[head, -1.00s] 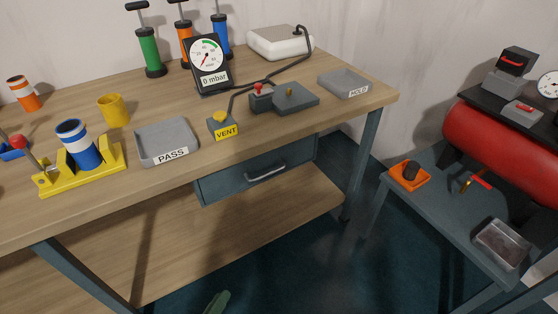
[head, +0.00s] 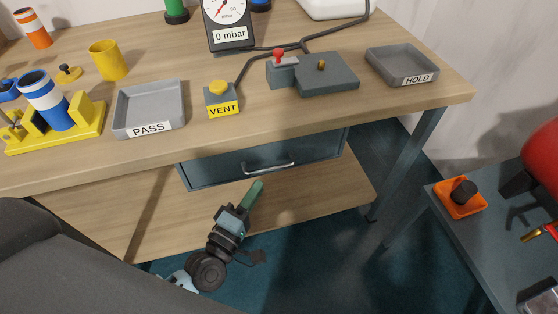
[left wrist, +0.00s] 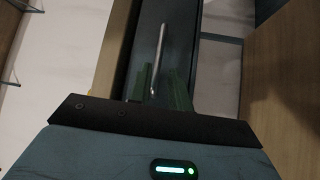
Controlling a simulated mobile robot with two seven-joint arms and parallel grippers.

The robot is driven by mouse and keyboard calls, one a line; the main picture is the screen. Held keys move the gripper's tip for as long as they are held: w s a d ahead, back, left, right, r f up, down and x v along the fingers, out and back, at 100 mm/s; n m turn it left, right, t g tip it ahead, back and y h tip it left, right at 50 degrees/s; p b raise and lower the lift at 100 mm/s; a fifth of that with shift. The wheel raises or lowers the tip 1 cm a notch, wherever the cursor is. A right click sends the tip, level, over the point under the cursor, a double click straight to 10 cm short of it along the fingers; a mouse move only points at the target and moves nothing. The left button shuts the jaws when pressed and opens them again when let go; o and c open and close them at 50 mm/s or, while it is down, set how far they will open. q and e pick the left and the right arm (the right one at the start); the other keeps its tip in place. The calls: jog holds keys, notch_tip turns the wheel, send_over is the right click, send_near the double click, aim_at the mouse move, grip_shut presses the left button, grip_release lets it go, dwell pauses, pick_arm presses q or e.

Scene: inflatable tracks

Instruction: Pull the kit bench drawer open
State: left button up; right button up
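The kit bench drawer (head: 225,172) is a blue-grey box under the wooden bench top, and its front looks shut. Its pale metal bar handle (head: 268,167) runs across the front. In the left wrist view, the handle (left wrist: 162,45) runs up the picture against the dark drawer front (left wrist: 146,45). My left gripper (head: 257,186) is just below the handle's left end, with green fingers pointing up towards it. In the left wrist view, its two fingers (left wrist: 161,86) stand apart, with the handle's near end showing between them. Contact cannot be told. My right gripper is not in view.
The bench top (head: 200,148) overhangs the drawer, and a wooden lower shelf (head: 320,195) lies below it. A PASS tray (head: 150,100), a yellow VENT button (head: 219,88) and a HOLD tray (head: 400,60) stand on top. A grey side table (head: 470,240) is at the right.

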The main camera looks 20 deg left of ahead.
aim_at(271, 167)
pick_arm(q)
jog(key=x, duration=0.7)
jog(key=shift+w+r, duration=0.15)
jog(key=shift+w, duration=0.15)
grip_shut()
